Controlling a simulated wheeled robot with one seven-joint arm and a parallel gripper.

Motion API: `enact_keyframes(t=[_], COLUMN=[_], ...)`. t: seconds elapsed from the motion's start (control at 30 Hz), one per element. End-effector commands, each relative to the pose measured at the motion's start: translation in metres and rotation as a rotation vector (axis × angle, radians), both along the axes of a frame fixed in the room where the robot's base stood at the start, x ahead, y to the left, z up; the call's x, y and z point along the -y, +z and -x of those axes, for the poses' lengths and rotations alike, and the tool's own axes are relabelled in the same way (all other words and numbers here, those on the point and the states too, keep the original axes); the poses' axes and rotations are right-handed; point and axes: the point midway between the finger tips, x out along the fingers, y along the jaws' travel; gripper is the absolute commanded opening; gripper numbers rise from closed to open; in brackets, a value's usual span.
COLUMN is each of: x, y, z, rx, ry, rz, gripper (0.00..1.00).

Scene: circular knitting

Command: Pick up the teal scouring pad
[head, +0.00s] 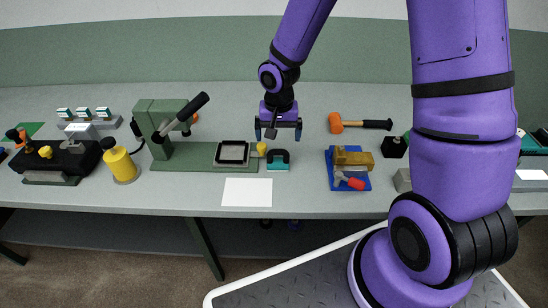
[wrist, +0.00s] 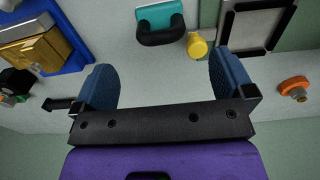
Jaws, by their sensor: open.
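The teal scouring pad (head: 278,167) lies on the bench near its front edge, with a black arched handle on its far side.
A yellow knob (head: 262,148) and a black-rimmed tray on the green press (head: 165,155) stand close left of the pad. A blue tray (head: 362,183) with a gold block is to the right. A white sheet (head: 246,192) lies in front left. An orange hammer (head: 336,122) lies behind.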

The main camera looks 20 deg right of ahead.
Motion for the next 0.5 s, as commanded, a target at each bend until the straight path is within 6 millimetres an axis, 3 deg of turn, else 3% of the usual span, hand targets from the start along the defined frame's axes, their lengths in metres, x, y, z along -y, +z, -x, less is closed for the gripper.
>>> enact_keyframes(t=[0.3, 0.5], x=[0.000, 0.000], y=[-0.041, -0.054], z=[0.000, 0.000], rx=[-0.004, -0.001], ry=[0.001, 0.001], rz=[0.001, 0.000], gripper=[1.00, 1.00])
